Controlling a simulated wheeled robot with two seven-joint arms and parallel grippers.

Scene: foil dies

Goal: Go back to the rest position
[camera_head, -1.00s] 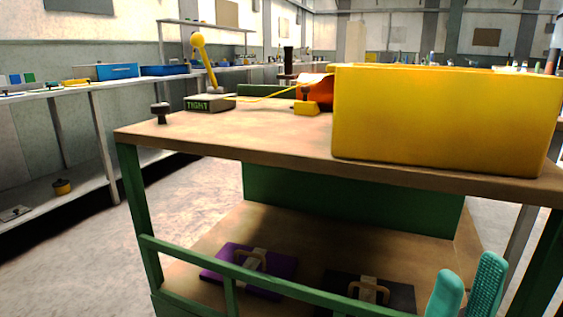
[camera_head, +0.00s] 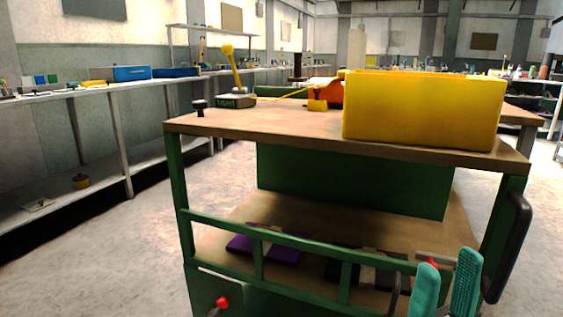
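My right gripper (camera_head: 447,262) shows at the bottom right with two teal fingers apart and nothing between them. It is in front of the green-framed cart (camera_head: 335,155), near its lower front rail. My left gripper is not in view. On the cart's wooden top, a yellow bin (camera_head: 422,112) stands at the right and hides what is behind it. A small grey box (camera_head: 235,101) with a green-lettered display and a yellow ball-topped lever (camera_head: 234,66) stands at the left. The lever tilts slightly left.
A purple case (camera_head: 268,246) and a dark case (camera_head: 362,267) lie on the cart's lower shelf. A black handle (camera_head: 511,245) is at the cart's right side. A long shelf bench (camera_head: 120,175) runs along the left. Clear floor (camera_head: 90,265) lies between bench and cart.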

